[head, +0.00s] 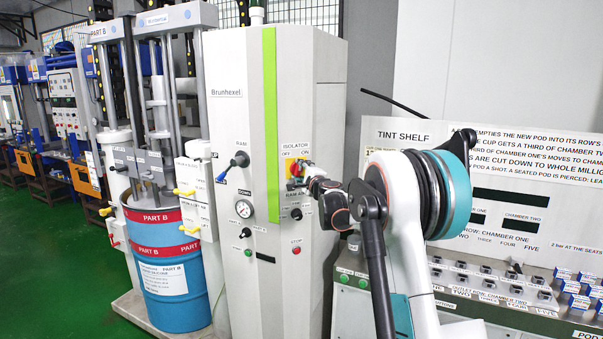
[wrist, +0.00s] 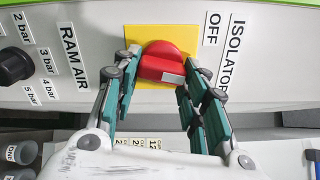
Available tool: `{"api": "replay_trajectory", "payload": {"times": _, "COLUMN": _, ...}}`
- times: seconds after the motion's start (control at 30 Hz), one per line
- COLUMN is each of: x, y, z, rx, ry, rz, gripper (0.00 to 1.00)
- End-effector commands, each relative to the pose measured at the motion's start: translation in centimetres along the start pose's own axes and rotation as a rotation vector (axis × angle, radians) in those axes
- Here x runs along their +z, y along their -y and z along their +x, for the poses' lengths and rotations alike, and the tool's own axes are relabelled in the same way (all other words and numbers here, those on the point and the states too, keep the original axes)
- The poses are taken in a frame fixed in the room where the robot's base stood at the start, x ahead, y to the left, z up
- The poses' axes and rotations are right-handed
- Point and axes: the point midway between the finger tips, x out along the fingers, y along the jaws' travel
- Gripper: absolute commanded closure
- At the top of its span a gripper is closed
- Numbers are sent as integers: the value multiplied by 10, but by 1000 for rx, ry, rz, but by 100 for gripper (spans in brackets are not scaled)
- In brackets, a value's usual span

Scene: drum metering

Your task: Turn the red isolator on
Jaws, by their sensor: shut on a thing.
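The red isolator (wrist: 164,52) is a round red knob with a raised grip bar on a yellow plate (wrist: 133,34). In the wrist view my gripper (wrist: 158,72) has one green-padded finger on each side of the grip bar, closed on it. The OFF label (wrist: 211,29) shows beside the plate; the ON label is hidden there. In the head view the isolator (head: 295,168) sits on the white cabinet under the OFF and ON labels, partly covered by my gripper (head: 300,180). I cannot tell which label the grip bar points to.
On the cabinet (head: 232,75) near the isolator are a blue-handled ram lever (head: 232,163), a gauge (head: 243,209) and a red stop button (head: 296,250). A blue drum (head: 170,290) stands at left, a tint shelf (head: 500,225) at right.

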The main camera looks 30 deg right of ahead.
Motion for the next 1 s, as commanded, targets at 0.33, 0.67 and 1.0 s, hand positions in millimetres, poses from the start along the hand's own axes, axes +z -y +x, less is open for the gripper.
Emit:
{"api": "replay_trajectory", "payload": {"times": 0.33, "x": 0, "y": -4, "z": 0, "rx": 0, "ry": -1, "rz": 304, "gripper": 84}}
{"api": "replay_trajectory", "payload": {"times": 0.67, "x": 0, "y": -5, "z": 0, "rx": 0, "ry": -1, "rz": 498, "gripper": 84}}
{"api": "replay_trajectory", "payload": {"times": 1.0, "x": 0, "y": -6, "z": -1, "rx": 0, "ry": -1, "rz": 567, "gripper": 84}}
